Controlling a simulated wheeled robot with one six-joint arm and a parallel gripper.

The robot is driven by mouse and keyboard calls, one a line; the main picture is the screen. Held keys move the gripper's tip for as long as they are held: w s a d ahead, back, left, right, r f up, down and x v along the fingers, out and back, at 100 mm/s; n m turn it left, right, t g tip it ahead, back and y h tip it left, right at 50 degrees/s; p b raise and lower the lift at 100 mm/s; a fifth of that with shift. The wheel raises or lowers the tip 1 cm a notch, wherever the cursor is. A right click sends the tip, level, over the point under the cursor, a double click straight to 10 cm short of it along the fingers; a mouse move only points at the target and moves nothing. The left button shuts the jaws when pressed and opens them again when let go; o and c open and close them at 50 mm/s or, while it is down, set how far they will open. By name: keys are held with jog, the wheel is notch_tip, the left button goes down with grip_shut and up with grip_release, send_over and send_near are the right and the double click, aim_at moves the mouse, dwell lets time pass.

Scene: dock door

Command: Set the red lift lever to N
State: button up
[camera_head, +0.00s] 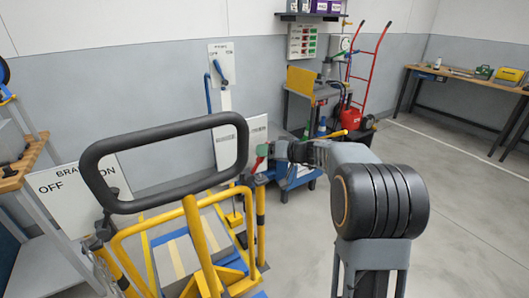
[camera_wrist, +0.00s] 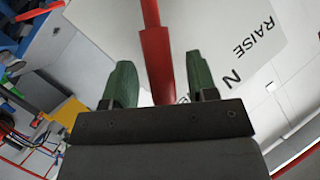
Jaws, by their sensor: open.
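The red lift lever (camera_wrist: 157,55) runs down through the wrist view between the two green fingers of my gripper (camera_wrist: 160,78). The gripper is open, with one finger on each side of the lever; I cannot tell whether either touches it. Behind it is a white label plate (camera_wrist: 215,30) with the words RAISE and N to the right of the lever. Another marking is mostly hidden behind the right finger. In the head view my gripper (camera_head: 266,150) is at the right end of the black handlebar, and a small red part of the lever (camera_head: 257,164) shows beside it.
The black handlebar (camera_head: 165,129) and yellow frame (camera_head: 195,235) of the truck stand close left of my gripper. A BRAKE plate (camera_head: 75,190) with OFF is at the left. A red hand truck (camera_head: 370,65) and a workbench (camera_head: 465,80) stand behind. The right floor is clear.

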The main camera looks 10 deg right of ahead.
jog(key=shift+w+a+f, duration=0.25)
jog(key=shift+w+a, duration=0.25)
grip_shut()
dwell(0.3)
